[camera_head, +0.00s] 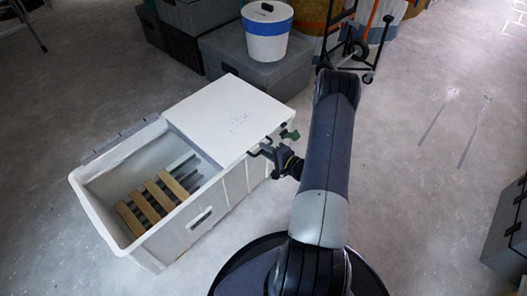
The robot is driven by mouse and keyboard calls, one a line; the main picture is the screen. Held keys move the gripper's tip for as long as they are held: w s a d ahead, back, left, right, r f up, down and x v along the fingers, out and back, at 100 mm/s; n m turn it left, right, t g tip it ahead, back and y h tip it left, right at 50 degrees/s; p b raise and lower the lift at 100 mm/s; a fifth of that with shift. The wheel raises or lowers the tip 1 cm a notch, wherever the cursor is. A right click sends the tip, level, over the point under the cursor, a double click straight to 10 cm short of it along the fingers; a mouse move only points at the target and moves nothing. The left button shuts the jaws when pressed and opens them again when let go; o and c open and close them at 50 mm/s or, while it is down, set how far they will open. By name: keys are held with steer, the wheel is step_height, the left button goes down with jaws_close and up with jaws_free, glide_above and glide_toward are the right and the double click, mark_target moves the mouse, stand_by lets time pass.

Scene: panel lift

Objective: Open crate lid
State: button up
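The white crate (80,195) stands on the floor at left, its left part open. Wooden slats (152,204) and grey bars show inside. My gripper (268,147) is at the lid's right front edge.
Dark grey boxes (258,72) stand behind the lid, with a white and blue bucket (267,32) on one. A hand truck (352,48) stands at the back. A dark case (508,240) is at the right edge. The floor at right is mostly clear.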

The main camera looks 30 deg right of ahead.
steer(key=shift+x, duration=0.8)
steer(key=shift+c, duration=0.4)
jaws_close()
